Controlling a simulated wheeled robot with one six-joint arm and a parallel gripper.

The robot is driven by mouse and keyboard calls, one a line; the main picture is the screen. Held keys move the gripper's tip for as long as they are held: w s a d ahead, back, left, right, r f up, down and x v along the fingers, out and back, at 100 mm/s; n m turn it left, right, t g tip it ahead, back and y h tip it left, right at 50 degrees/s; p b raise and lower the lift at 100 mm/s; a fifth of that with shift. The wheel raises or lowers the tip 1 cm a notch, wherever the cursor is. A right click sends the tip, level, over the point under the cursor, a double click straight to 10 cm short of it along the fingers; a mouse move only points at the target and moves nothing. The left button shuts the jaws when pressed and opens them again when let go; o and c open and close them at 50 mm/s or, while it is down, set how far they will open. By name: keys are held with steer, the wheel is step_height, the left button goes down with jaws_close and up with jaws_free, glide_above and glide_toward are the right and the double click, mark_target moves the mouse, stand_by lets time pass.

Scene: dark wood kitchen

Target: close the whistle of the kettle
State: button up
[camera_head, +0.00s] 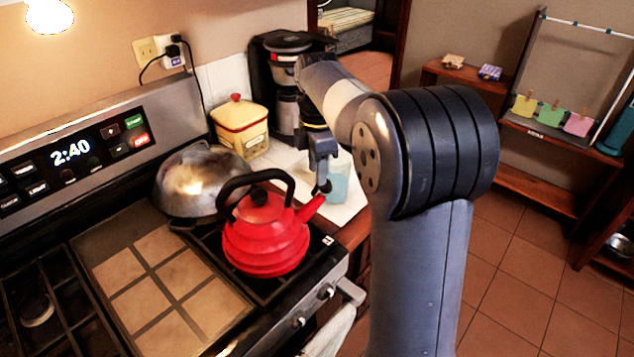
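A red kettle (266,240) with a black arched handle and a black lid knob stands upright on the right front part of the stove. Its spout points up and to the right. A small dark piece at the spout's tip (322,190) appears to be the whistle; it is too small to tell whether it is open or shut. My gripper (324,178) is right at the spout tip, pointing down. My arm comes in from the right, in front of the counter. The fingertips are small and overlap the whistle, so their opening and any contact are unclear.
A metal wok or bowl (196,181) sits behind the kettle. A light blue cup (337,180) is close behind my gripper. The floor (520,270) at right is clear.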

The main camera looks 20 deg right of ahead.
mark_target(323, 188)
steer(key=shift+f, duration=2.35)
steer(key=c, duration=0.7)
steer(key=shift+c, duration=0.2)
